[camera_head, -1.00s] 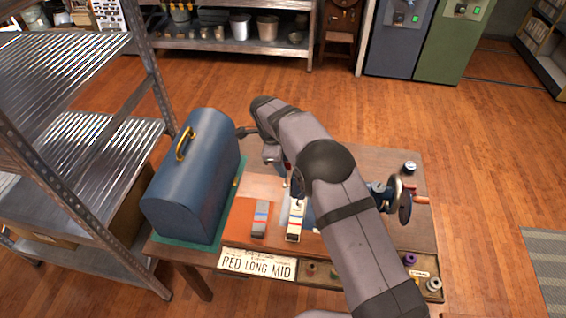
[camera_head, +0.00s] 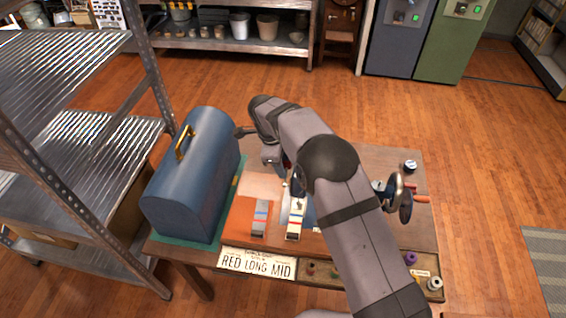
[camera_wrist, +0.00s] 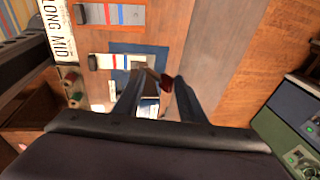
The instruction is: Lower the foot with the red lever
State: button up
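A small red lever tip (camera_wrist: 167,82) shows between my gripper's fingertips in the wrist view. My gripper (camera_wrist: 164,78) has its two dark fingers apart, one on either side of the red tip; I cannot tell whether either touches it. In the head view my arm covers the gripper, the lever and most of the machine. The machine's dark handwheel (camera_head: 393,192) shows to the right of my arm. The foot cannot be made out in either view.
A blue domed case (camera_head: 190,180) stands left on the wooden table (camera_head: 375,160). Two striped blocks, one grey (camera_head: 260,217) and one pale (camera_head: 296,218), lie beside my arm. A "RED LONG MID" plate (camera_head: 257,263) is at the front edge. Purple (camera_head: 410,259) and pale spools sit front right.

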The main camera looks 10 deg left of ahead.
jog(key=shift+s, duration=0.15)
jog(key=shift+s+r+b, duration=0.1)
jog(key=shift+s+b, duration=0.3)
jog(key=shift+s, duration=0.5)
jog(key=shift+s+b, duration=0.45)
jog(key=shift+s, duration=0.15)
jog(key=shift+s+f+b, duration=0.25)
jog(key=shift+s+b, duration=0.4)
jog(key=shift+s, duration=0.15)
jog(key=shift+s+f+b, duration=0.45)
jog(key=shift+s+b, duration=0.2)
jog(key=shift+b, duration=0.1)
jog(key=shift+w+r, duration=0.2)
jog(key=shift+w, duration=0.05)
